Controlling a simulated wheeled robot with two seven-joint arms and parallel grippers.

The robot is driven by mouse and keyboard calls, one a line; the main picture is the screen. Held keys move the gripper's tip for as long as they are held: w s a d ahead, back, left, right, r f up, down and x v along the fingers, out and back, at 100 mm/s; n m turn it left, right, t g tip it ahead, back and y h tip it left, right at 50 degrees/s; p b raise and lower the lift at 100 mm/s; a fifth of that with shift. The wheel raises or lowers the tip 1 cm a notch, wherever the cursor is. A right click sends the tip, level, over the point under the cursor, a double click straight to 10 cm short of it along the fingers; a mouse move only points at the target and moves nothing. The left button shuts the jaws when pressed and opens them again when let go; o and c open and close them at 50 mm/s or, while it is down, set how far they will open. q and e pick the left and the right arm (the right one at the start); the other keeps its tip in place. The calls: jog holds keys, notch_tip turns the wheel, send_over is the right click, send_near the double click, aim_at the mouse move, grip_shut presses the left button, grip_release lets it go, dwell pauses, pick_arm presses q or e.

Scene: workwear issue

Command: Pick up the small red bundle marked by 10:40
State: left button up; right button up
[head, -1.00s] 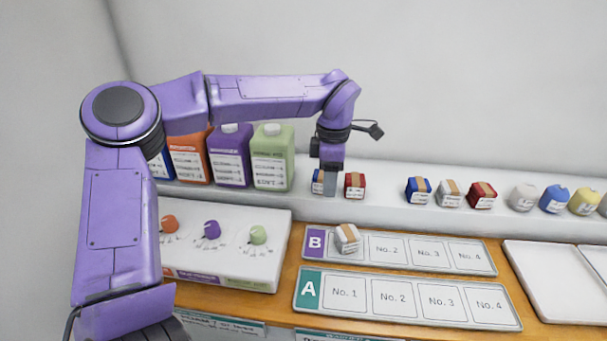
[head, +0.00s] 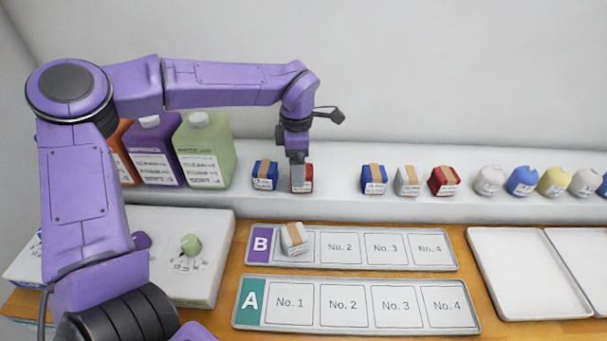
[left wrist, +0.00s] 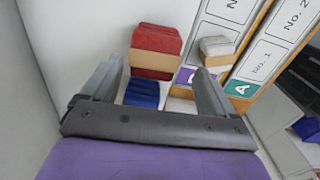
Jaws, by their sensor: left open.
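My left gripper (head: 298,174) is open above the back shelf, at a small red bundle (head: 309,178) with a white label. The gripper partly hides this bundle in the head view. In the left wrist view, the red bundle (left wrist: 155,50) with its tan band lies ahead of and between the open fingers. A blue bundle (head: 265,175) stands just left of it. Another red bundle (head: 444,181) stands farther right on the shelf, beside a white bundle (head: 407,181) and a blue one (head: 374,180). The label print is too small to read. My right gripper is not in view.
A white bundle (head: 294,239) sits at the left end of tray B (head: 452,262). Tray A (head: 470,326) in front is empty. Large bottles (head: 205,150) stand left on the shelf, round coloured items (head: 522,181) at right. Empty white trays (head: 530,270) lie at right.

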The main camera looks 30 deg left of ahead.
pick_arm(q)
jog(key=shift+s+f+p, duration=0.2)
jog(key=shift+f+p, duration=0.1)
jog(key=shift+f, duration=0.35)
jog(key=shift+s+f+p, duration=0.15)
jog(key=shift+f+p, duration=0.1)
jog(key=shift+f, duration=0.35)
jog(key=w+f, duration=0.2)
jog(key=f, duration=0.1)
jog(key=shift+w+d, duration=0.1)
jog(key=shift+w, duration=0.25)
jog(key=shift+s+r, duration=0.1)
jog(key=shift+s, duration=0.1)
jog(key=shift+s+r, duration=0.2)
jog(key=shift+s, duration=0.1)
jog(key=c, duration=0.5)
jog(key=shift+s+r, duration=0.1)
jog(key=shift+s, duration=0.1)
jog(key=c, duration=0.5)
jog(key=shift+w, duration=0.3)
jog(key=shift+c, duration=0.3)
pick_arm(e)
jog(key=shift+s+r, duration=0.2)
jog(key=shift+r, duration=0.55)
